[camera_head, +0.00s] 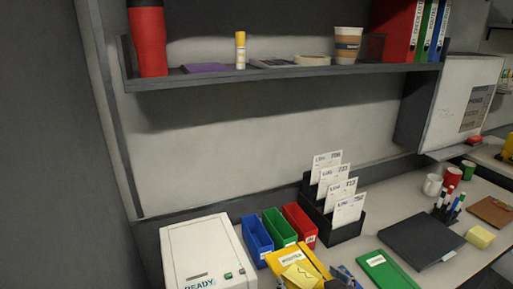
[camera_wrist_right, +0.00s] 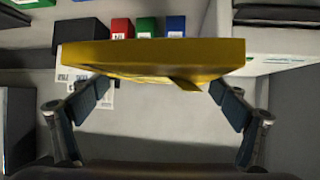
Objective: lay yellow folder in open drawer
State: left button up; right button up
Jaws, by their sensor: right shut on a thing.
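The yellow folder (camera_head: 314,262) shows at the bottom of the head view, in front of the coloured bins, with a paler yellow note on it. In the right wrist view the folder (camera_wrist_right: 150,55) is seen nearly edge-on, spanning both fingers. My right gripper (camera_wrist_right: 160,86) is shut on the folder; a bit of it (camera_head: 344,275) shows at the lower edge of the head view. My left gripper is not in view. I cannot make out an open drawer in either view.
A white machine marked READY (camera_head: 200,250) stands left of the blue (camera_head: 257,238), green (camera_head: 279,228) and red (camera_head: 300,223) bins. A black card rack (camera_head: 345,230), green folder (camera_head: 385,270) and dark flat case (camera_head: 420,240) lie to the right. A loaded shelf (camera_head: 280,74) hangs above.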

jog(key=s+d+n+y, duration=0.2)
jog(key=s+d+n+g+y, duration=0.1)
jog(key=shift+s+d+f+n+y, duration=0.1)
jog(key=shift+s+f+n+y, duration=0.15)
jog(key=shift+f+n+y, duration=0.05)
jog(key=s+d+r+n+g+y, duration=0.1)
jog(key=s+r+n+g+y, duration=0.3)
jog(key=s+r, duration=0.3)
jog(key=shift+r+n, duration=0.2)
jog(key=shift+n, duration=0.4)
